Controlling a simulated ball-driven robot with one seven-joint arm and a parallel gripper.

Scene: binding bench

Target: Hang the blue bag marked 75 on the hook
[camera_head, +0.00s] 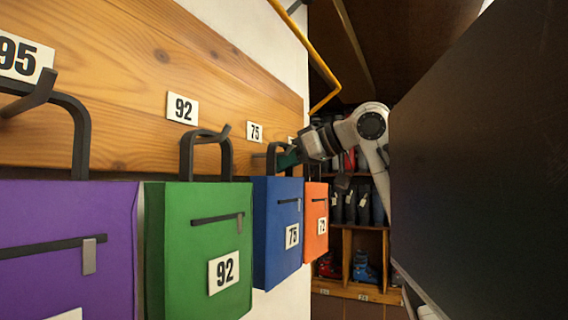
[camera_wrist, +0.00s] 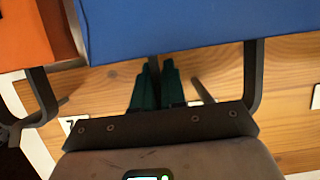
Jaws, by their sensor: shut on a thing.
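The blue bag marked 75 (camera_head: 277,228) hangs upright in the head view, below the 75 label (camera_head: 255,131). It also fills the top of the wrist view (camera_wrist: 180,25). My gripper (camera_head: 288,158) is at the bag's dark handle (camera_head: 271,158). In the wrist view, the green fingertips (camera_wrist: 156,72) are shut on one handle leg, and the other leg (camera_wrist: 254,75) stands free to the right. The dark hook (camera_wrist: 203,90) shows between the two legs. The handle's top is hidden behind my gripper, so I cannot tell whether it rests on the hook.
A green bag marked 92 (camera_head: 198,245) and a purple bag (camera_head: 65,235) hang left of it. An orange bag marked 72 (camera_head: 316,225) hangs close on the right. A wooden board (camera_head: 130,100) backs them. A large dark panel (camera_head: 480,170) stands at right.

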